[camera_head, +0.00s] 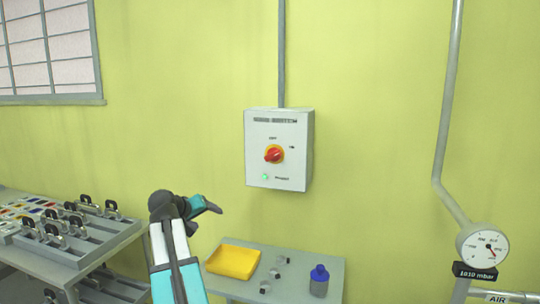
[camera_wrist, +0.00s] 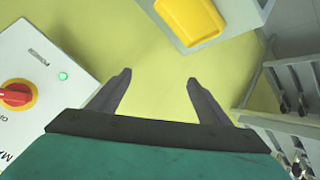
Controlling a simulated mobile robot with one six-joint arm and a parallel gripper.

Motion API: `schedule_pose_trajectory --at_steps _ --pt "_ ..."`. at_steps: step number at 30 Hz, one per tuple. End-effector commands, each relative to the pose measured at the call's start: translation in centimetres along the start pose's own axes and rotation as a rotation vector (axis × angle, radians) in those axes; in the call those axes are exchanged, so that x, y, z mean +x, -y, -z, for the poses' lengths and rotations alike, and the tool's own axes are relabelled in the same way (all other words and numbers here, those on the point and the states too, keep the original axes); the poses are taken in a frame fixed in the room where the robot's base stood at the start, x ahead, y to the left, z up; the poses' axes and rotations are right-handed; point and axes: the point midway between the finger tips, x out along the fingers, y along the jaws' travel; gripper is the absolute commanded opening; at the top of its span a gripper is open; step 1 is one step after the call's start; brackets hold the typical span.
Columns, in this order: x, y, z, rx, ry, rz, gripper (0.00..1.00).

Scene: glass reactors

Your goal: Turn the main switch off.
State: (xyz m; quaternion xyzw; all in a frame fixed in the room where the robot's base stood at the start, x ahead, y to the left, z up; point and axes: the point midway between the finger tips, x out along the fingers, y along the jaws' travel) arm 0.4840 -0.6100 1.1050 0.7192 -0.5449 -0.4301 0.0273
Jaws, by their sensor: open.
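The main switch box (camera_head: 262,181) is a white box on the yellow wall, with a grey conduit rising from its top. Its red rotary knob (camera_head: 274,154) sits on a yellow disc, and a green lamp (camera_head: 265,176) glows below it. The box (camera_wrist: 42,90) also shows at the left of the wrist view, with the red knob (camera_wrist: 17,96) at the edge and the green lamp (camera_wrist: 64,76) lit. My gripper (camera_wrist: 160,76) is open and empty, with the box to the left of its fingers. In the head view my arm is below and left of the box; its fingertips are not clearly visible.
A grey table (camera_head: 328,270) below the box holds a yellow tray (camera_head: 233,261), small dark-capped pieces and a blue bottle (camera_head: 319,281). A rack with padlocks (camera_head: 72,221) stands at left. A pipe with a pressure gauge (camera_head: 482,245) is at right. The wall around the box is clear.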

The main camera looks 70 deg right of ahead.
Motion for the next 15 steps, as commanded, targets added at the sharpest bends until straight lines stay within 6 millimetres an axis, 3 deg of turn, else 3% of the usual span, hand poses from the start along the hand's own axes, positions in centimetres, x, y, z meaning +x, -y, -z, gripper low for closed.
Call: schedule_pose_trajectory --at_steps 1,9,15 --pt "-0.8 -2.8 1.4 0.024 -0.016 -0.029 0.72" --pt "-5.2 -15.9 5.7 0.129 -0.086 -0.18 0.72" --pt "-8.4 -23.2 7.3 0.188 -0.123 -0.269 0.72"
